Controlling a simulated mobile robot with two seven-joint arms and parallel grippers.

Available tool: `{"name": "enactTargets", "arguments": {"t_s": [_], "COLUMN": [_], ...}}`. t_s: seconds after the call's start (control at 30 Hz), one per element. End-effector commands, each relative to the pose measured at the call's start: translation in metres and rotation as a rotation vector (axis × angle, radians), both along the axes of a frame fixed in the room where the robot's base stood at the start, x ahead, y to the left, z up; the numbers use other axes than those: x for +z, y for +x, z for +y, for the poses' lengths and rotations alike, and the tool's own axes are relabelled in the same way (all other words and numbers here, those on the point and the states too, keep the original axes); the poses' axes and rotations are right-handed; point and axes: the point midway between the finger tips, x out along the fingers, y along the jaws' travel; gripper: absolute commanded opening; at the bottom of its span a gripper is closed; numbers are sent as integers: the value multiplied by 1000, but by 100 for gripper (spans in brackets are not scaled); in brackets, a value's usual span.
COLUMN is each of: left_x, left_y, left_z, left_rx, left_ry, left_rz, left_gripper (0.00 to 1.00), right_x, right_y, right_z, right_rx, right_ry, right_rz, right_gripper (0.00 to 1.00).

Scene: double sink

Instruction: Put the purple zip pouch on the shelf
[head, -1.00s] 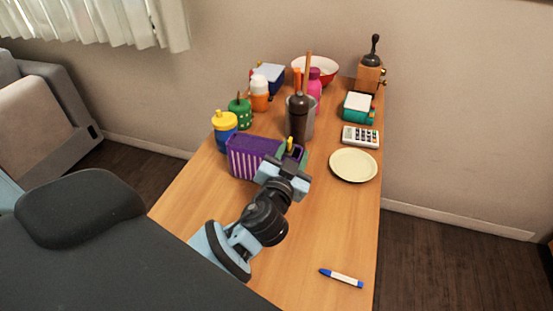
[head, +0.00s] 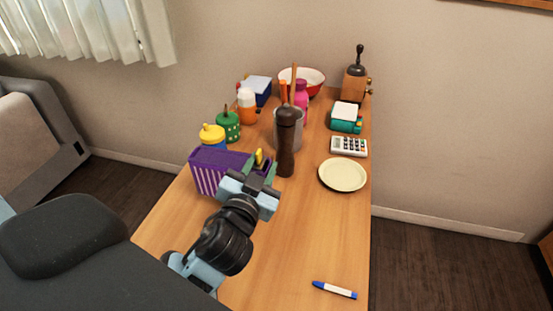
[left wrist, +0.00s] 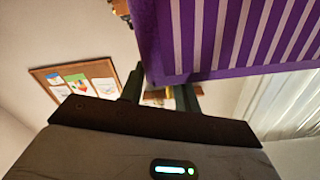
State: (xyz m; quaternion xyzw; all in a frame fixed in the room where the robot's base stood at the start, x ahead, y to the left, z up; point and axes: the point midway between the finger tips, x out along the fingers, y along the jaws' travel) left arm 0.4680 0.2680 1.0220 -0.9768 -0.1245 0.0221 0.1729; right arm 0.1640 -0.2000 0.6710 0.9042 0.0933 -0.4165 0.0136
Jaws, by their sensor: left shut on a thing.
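The purple zip pouch (head: 208,173) has white stripes and stands upright at the left side of the table in the head view. My left gripper (head: 260,170) is shut on its right end, near a yellow tab. In the left wrist view the pouch (left wrist: 230,35) fills the upper right, by the fingers (left wrist: 160,90). The pouch hides the lower part of a blue bottle with a yellow cap (head: 212,135). I cannot tell whether its underside touches the table. No shelf is clearly identifiable. My right gripper is not in view.
A dark pepper mill (head: 287,140) stands just right of the pouch, before a grey utensil holder (head: 299,128). A plate (head: 342,175), calculator (head: 349,146) and marker (head: 334,290) lie on the right. The front middle of the wooden table (head: 275,245) is clear.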

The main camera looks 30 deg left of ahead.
Motion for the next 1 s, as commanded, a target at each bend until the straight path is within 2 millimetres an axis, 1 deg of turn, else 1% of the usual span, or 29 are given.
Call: {"name": "enactTargets", "arguments": {"t_s": [0.03,0.17,0.2,0.33,0.4,0.6,0.77,1.0], "left_x": [-3,0,3,8,11,11,10,9], "left_y": [-14,-47,-53,-72,-77,-89,-93,-94], "left_z": [3,11,13,17,19,21,22,23], "left_rx": [1,0,1,1,2,1,1,0], "left_ry": [-1,-1,-1,0,-1,0,0,0], "left_rz": [5,6,5,1,-3,-4,-1,-1], "left_gripper": [0,0,0,0,0,0,0,0], "right_x": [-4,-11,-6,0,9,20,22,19], "right_y": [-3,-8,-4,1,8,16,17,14], "right_z": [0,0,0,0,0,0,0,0], "right_rx": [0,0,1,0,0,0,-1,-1], "right_ry": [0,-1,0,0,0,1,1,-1], "right_rz": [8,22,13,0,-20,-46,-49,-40], "right_gripper": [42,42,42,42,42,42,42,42]}}
